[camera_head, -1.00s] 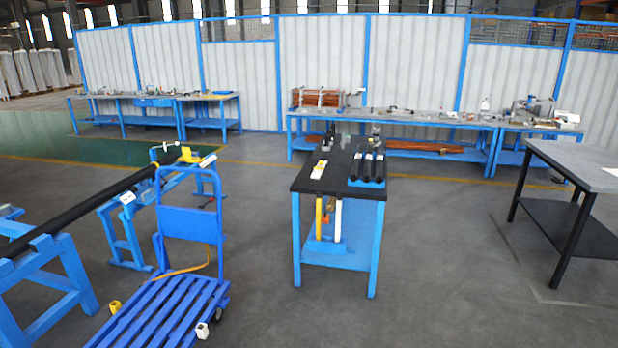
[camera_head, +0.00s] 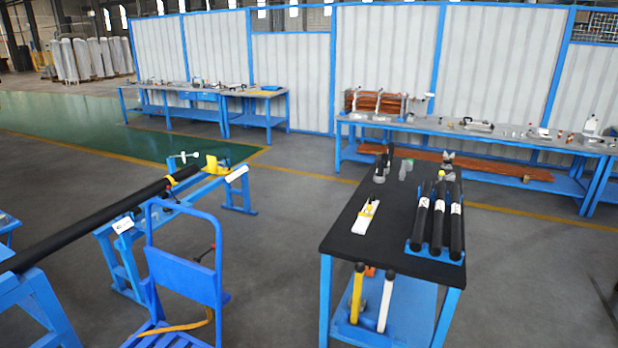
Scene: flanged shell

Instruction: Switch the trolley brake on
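The blue trolley (camera_head: 183,275) stands at the lower left, with its upright handle frame and back panel showing. Its slatted deck (camera_head: 165,338) is mostly cut off by the bottom edge. A thin lever with a red and black end (camera_head: 211,248) shows at the right side of the handle frame; I cannot tell whether it is the brake or how it is set. An orange strap (camera_head: 190,325) lies across the deck. The wheels are out of view. Neither of my grippers is in view.
A black-topped blue table (camera_head: 395,215) holding black tubes (camera_head: 437,222) stands right of the trolley. A long black pipe (camera_head: 95,220) rests on blue stands at left. Workbenches (camera_head: 470,135) line the back wall. Grey floor is clear between trolley and table.

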